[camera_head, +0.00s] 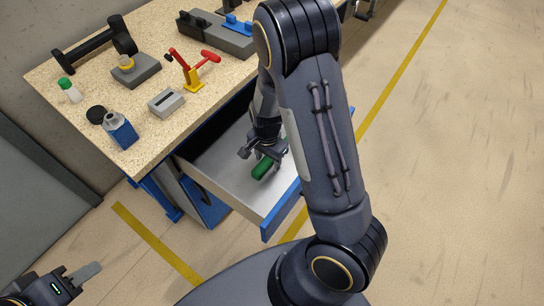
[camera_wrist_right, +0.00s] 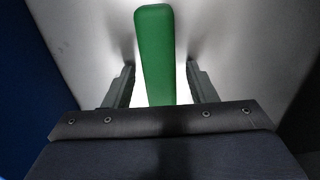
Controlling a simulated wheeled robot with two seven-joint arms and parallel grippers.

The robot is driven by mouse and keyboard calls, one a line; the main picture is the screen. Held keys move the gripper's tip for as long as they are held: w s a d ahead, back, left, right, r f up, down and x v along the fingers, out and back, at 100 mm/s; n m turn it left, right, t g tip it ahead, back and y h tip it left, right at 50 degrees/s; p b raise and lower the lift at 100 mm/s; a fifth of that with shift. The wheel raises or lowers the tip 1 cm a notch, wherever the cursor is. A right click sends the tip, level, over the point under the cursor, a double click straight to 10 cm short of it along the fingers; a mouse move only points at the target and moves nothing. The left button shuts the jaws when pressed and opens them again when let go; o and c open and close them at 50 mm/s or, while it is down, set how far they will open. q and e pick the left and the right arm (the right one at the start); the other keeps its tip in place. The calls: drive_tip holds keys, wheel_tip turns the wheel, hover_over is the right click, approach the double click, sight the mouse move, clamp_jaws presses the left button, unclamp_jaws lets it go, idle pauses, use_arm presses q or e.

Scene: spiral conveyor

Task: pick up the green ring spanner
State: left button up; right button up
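A green bar-like handle, which I take for the green ring spanner (camera_head: 263,167), lies in the open drawer (camera_head: 218,174) of the workbench. It also shows in the right wrist view (camera_wrist_right: 155,50), upright in the picture; no ring end is visible. My right gripper (camera_head: 260,152) reaches down into the drawer over it. In the right wrist view the fingers (camera_wrist_right: 160,85) stand apart on either side of the green handle, with a gap on each side. My left gripper (camera_head: 85,272) is at the bottom left, away from the bench; its finger opening cannot be made out.
The wooden bench top (camera_head: 150,110) carries a blue bottle (camera_head: 121,130), a grey box (camera_head: 166,102), a red and yellow clamp (camera_head: 193,75) and a black hammer-like tool (camera_head: 95,45). The drawer's walls stand close around my right gripper. Open floor lies to the right.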

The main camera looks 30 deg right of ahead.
drive_tip(key=c, duration=1)
drive_tip(key=shift+r, duration=0.55)
wheel_tip(320, 180, up, 2)
drive_tip(key=shift+r+p, duration=0.2)
drive_tip(key=shift+p, duration=0.35)
drive_tip(key=s+a+r+p, duration=0.5)
drive_tip(key=s+a+r, duration=0.4)
drive_tip(key=s, duration=0.1)
drive_tip(key=shift+s+r, duration=0.3)
drive_tip(key=shift+s, duration=0.1)
